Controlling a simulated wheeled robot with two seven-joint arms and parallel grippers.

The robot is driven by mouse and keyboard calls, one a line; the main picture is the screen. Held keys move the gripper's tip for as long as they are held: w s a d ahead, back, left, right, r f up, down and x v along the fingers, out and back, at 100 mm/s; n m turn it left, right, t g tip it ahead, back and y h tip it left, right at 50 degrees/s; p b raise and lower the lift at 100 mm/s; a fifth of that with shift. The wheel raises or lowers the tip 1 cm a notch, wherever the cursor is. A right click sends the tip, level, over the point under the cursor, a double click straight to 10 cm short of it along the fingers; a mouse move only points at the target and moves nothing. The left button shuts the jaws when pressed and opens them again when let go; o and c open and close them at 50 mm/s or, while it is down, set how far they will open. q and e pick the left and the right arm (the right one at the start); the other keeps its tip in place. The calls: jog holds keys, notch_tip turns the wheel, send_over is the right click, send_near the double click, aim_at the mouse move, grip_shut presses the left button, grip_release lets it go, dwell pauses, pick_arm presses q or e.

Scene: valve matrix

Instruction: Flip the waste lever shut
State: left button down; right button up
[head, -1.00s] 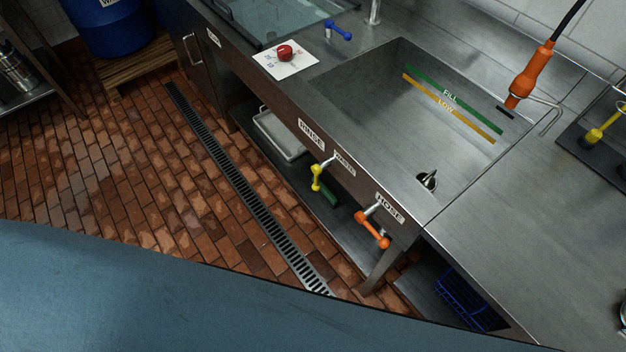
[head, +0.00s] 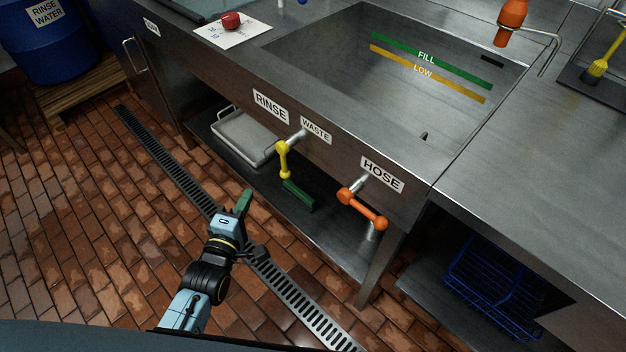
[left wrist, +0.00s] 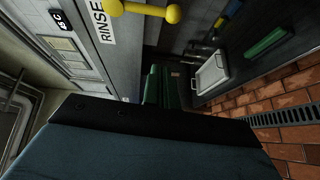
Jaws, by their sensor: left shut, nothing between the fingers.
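The WASTE label (head: 316,130) is on the sink's front panel. A yellow lever (head: 283,160) hangs from a metal stem between the RINSE and WASTE labels; its yellow bar also shows at the top of the left wrist view (left wrist: 150,10). A green bar (head: 298,195) shows below the panel, over the lower shelf, and in the left wrist view (left wrist: 266,42); I cannot tell which of these is the waste lever. My left gripper (head: 244,201), with green fingers, is shut and empty, left of the levers and apart from them. My right gripper is out of view.
An orange lever (head: 362,209) sticks out under the HOSE label (head: 382,174). A grey tray (head: 243,137) lies on the lower shelf. A blue wire basket (head: 492,290) is under the right counter. A drain grate (head: 172,165) crosses the open brick floor.

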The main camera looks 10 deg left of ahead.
aim_at(284, 161)
pick_arm(q)
jog(key=shift+w+r+n+t, duration=0.15)
jog(key=shift+r+n, duration=0.05)
jog(key=shift+r, duration=0.25)
jog(key=shift+w+r+n+t, duration=0.1)
jog(key=shift+r+n+t, duration=0.1)
jog(key=shift+r, duration=0.2)
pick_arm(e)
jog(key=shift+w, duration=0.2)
pick_arm(q)
jog(key=shift+w, duration=0.1)
jog(key=w+d+b, duration=0.1)
jog(key=w+b, duration=0.2)
jog(key=w, duration=0.7)
jog(key=d, duration=0.1)
jog(key=s+d, duration=0.2)
jog(key=d, duration=0.1)
jog(key=shift+f+b, duration=0.1)
jog(key=shift+b, duration=0.2)
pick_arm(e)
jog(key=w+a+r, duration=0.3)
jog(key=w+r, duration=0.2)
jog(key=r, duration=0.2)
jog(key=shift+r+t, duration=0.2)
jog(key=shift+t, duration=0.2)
pick_arm(q)
jog(key=shift+a, duration=0.1)
